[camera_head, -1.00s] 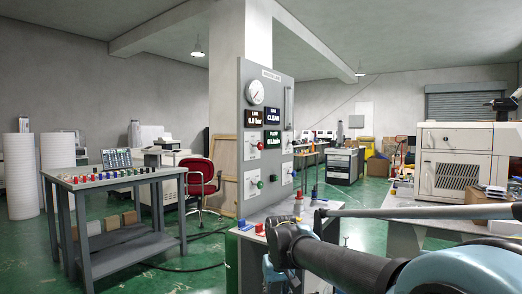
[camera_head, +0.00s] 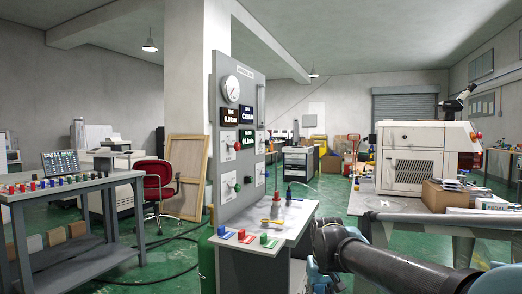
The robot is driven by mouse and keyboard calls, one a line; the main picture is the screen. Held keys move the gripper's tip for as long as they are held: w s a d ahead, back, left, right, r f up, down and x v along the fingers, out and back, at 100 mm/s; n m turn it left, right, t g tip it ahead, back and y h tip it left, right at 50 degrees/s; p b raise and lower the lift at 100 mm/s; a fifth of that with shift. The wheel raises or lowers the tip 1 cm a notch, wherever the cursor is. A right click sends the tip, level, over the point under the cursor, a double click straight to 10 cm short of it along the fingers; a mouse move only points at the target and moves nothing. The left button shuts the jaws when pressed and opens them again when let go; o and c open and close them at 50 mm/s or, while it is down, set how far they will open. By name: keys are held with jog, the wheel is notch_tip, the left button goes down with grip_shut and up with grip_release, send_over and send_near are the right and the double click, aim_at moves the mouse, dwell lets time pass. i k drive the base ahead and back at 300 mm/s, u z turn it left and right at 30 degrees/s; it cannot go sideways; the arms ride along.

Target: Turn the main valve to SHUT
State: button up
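A grey upright control panel (camera_head: 216,110) stands in the middle of the head view, seen at an angle. It carries a round gauge (camera_head: 231,90), dark displays, one reading about 0.0 bar, and several white valve plates with handles. My dark arm link fills the lower right, apart from the panel. My gripper is not visible.
A small bench (camera_head: 285,225) in front of the panel holds blue, red and green blocks and some upright items. A grey table (camera_head: 70,190) with coloured pieces stands left. A white machine (camera_head: 410,160) stands right. Green floor is open between.

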aim_at(237, 146)
jog(key=z, duration=0.1)
jog(key=k, duration=1.4)
jog(key=u, duration=0.45)
jog(key=i, duration=1)
jog(key=u, duration=0.05)
